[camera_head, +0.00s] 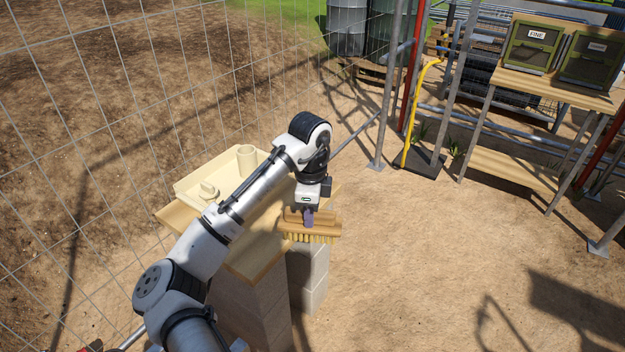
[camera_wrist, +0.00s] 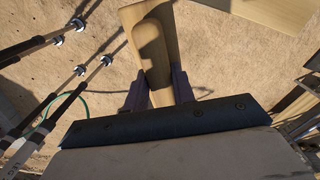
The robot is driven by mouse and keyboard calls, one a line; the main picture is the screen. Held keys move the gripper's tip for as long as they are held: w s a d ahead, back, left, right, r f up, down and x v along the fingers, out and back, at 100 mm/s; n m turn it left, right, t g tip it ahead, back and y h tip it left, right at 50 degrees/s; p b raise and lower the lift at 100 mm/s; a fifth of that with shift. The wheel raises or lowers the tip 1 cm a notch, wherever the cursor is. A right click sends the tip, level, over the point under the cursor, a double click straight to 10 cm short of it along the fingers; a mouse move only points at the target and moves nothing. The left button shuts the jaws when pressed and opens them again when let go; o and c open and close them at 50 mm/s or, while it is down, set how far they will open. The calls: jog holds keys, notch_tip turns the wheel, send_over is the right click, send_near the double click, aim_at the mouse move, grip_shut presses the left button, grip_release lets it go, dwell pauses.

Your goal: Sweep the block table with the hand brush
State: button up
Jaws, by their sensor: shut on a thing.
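The hand brush (camera_head: 326,230) has a wooden back and yellow bristles that point down. My gripper (camera_head: 309,215) is shut on it, with purple fingers around the wooden part. In the head view the brush is at the right edge of the block table (camera_head: 254,262), a wooden top on grey blocks; whether the bristles touch the top cannot be told. In the wrist view the brush's wood (camera_wrist: 150,45) runs up between the fingers (camera_wrist: 160,92).
A cream tray (camera_head: 185,191) with a cylinder (camera_head: 246,158) and a small knobbed piece (camera_head: 208,190) sits on the table's far left part. A wire fence stands behind. Bare ground lies to the right. A shelf (camera_head: 550,88) with green boxes stands farther right.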

jog(key=s+f+n, duration=0.2)
jog(key=f+n, duration=0.4)
jog(key=f, duration=0.6)
jog(key=s+f+n, duration=0.3)
jog(key=f+n, duration=0.4)
jog(key=f, duration=0.5)
jog(key=s+d+f+n, duration=0.1)
jog(key=s+f+n, duration=0.2)
jog(key=f, duration=0.9)
jog(key=n, duration=0.3)
jog(key=shift+n, duration=0.3)
